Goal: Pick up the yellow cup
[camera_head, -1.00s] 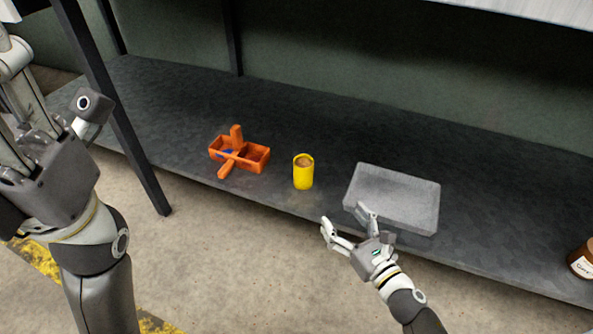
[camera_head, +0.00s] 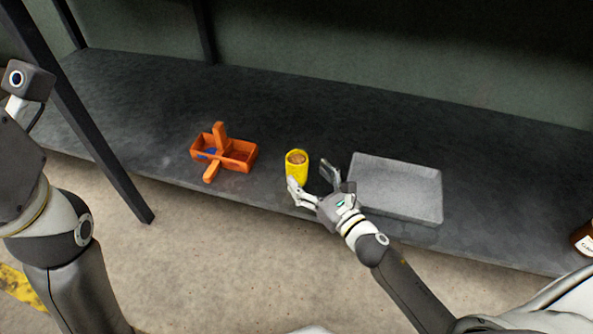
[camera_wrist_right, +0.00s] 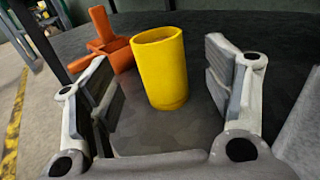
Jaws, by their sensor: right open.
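The yellow cup (camera_head: 297,167) stands upright on the dark shelf, with something brown inside its top. My right gripper (camera_head: 312,180) is open at the cup's near right side in the head view. In the right wrist view the cup (camera_wrist_right: 160,70) stands ahead, between the lines of the two spread fingers of my right gripper (camera_wrist_right: 165,95). A gap shows on either side of the cup, and neither finger grips it. My left arm shows at the left edge of the head view, but its fingertips are not clearly visible.
An orange divided box (camera_head: 238,160) with a blue item lies left of the cup. A grey tray (camera_head: 395,188) lies close to the right of my right gripper. A brown jar (camera_head: 584,240) stands at the far right. A dark post (camera_head: 100,140) rises at the left.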

